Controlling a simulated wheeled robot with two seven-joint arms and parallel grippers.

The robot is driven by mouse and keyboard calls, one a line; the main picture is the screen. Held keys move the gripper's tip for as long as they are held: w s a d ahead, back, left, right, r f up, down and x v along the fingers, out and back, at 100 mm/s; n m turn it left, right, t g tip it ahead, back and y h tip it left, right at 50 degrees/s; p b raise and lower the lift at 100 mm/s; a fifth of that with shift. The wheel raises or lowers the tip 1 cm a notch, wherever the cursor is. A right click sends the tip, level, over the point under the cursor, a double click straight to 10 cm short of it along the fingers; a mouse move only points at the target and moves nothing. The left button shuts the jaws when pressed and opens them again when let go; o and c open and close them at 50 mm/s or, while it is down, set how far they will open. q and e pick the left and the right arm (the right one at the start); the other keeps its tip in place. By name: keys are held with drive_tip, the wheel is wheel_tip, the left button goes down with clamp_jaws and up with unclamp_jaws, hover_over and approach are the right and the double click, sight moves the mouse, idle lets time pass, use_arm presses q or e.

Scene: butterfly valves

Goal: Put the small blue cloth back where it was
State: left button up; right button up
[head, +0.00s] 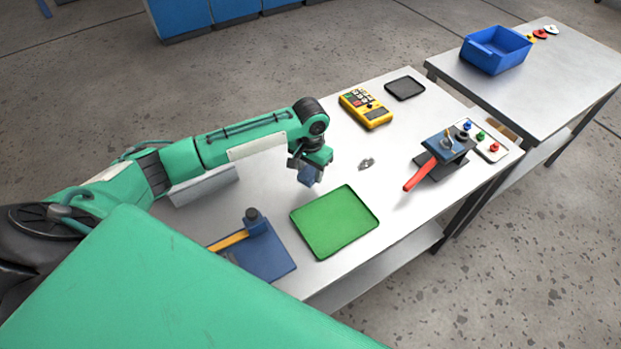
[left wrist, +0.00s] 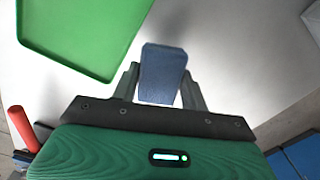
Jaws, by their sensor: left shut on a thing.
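The small blue cloth (left wrist: 162,75) is between the fingers of my left gripper (left wrist: 160,88) in the left wrist view, and the fingers are shut on it. In the head view the cloth (head: 308,175) hangs below my left gripper (head: 311,165), and it looks to be above the table, just beyond the far left edge of the green tray. The green tray (head: 335,222) is empty; its corner also shows in the left wrist view (left wrist: 85,30). My right gripper is not in view.
A blue valve stand with a yellow handle (head: 264,252) is at the near left. A valve with a red handle (head: 420,174) stands at the right. A yellow meter (head: 366,108), a black tray (head: 405,88) and a small metal part (head: 366,163) lie on the table. A blue bin (head: 496,52) is on the far table.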

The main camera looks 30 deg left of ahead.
sight(310, 181)
use_arm(q)
wheel_tip(310, 181, down, 5)
drive_tip(key=shift+r+p, duration=0.1)
drive_tip(key=shift+p, duration=0.35)
drive_tip(key=shift+f, duration=0.25)
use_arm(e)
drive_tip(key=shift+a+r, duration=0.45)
use_arm(q)
drive_tip(key=shift+f, duration=0.15)
drive_tip(key=o, duration=0.7)
drive_tip(key=shift+o, duration=0.2)
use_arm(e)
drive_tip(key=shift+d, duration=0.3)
